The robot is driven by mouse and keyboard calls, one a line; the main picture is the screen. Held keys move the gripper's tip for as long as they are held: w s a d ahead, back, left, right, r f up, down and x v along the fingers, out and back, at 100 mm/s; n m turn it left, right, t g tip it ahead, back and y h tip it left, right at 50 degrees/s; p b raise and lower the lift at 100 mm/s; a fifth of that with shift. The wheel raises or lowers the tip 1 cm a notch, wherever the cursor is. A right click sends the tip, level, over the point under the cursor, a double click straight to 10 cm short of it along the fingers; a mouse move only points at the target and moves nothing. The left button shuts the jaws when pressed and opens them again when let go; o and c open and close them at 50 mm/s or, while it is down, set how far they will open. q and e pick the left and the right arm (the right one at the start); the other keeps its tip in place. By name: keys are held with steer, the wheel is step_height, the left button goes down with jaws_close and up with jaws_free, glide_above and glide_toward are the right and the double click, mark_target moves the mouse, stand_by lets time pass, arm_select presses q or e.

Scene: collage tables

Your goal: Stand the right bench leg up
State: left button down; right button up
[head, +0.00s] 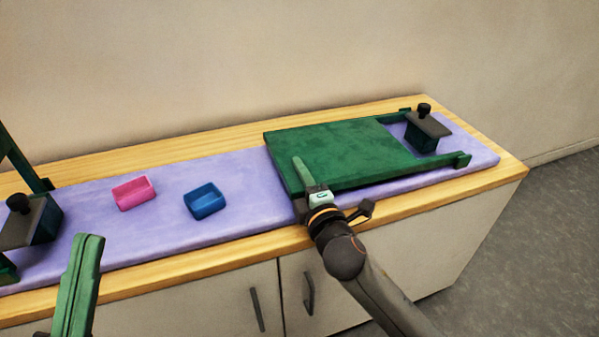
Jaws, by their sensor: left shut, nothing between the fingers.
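A green bench leg frame lies flat at the right end of the mat; its front bar (440,163) and part of its back bar show, and the rest is hidden by the board. Another green frame (18,160) rises at the left picture edge, partly cut off. My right gripper (302,172) is at the board's front left corner; whether it touches the board is unclear, and its finger gap is not readable. My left gripper (88,250) is shut and empty, low at the bottom left, in front of the bench.
A dark block with a black knob (427,123) stands within the right frame; a similar one (20,225) stands at the left. A pink tray (134,193) and a blue tray (206,201) sit on the purple mat (170,228). The wooden counter (230,256) backs onto a wall.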

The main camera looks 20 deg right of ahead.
jaws_close()
stand_by(1.1)
